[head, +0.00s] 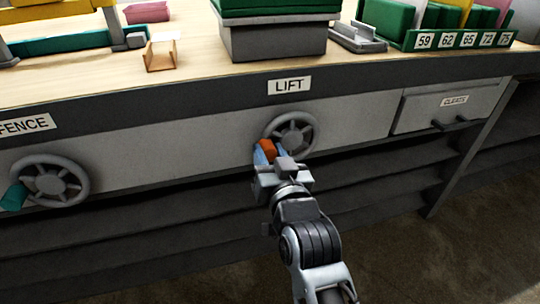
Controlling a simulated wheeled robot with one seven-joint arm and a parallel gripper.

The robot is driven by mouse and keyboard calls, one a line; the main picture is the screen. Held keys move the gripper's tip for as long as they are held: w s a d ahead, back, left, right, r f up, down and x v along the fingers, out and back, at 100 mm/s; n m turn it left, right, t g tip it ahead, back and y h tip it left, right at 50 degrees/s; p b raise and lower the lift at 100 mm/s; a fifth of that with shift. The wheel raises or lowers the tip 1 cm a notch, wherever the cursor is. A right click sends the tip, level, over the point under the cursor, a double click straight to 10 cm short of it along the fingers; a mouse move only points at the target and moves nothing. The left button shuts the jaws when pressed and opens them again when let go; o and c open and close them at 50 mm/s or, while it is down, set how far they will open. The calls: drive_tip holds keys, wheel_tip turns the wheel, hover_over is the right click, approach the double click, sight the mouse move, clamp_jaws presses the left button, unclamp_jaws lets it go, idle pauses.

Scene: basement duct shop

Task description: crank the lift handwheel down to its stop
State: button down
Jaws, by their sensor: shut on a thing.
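The lift handwheel (296,129) is a grey spoked wheel on the front panel of the bench, under a white label reading LIFT (289,86). My gripper (268,155) is at the lower left of its rim, shut on the wheel's orange crank handle (266,149). The fingers and wrist hide the lower left part of the wheel. No mark of a stop can be made out.
A second grey handwheel (49,181) with a teal handle (13,197) is at the left, under the FENCE label (25,125). A drawer (447,104) marked CLEATS, with a dark pull, is at the right. Dark shelves lie below. The floor at the lower right is clear.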

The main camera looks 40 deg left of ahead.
drive_tip(key=shift+f, duration=0.4)
drive_tip(key=c, duration=1.1)
unclamp_jaws()
drive_tip(key=o, duration=0.4)
drive_tip(key=shift+r, duration=0.15)
drive_tip(key=shift+c, duration=0.2)
drive_tip(key=shift+d, duration=0.1)
drive_tip(key=v, duration=0.7)
drive_tip(key=shift+s+d, duration=0.2)
drive_tip(key=shift+s, duration=0.05)
drive_tip(key=shift+d, duration=0.1)
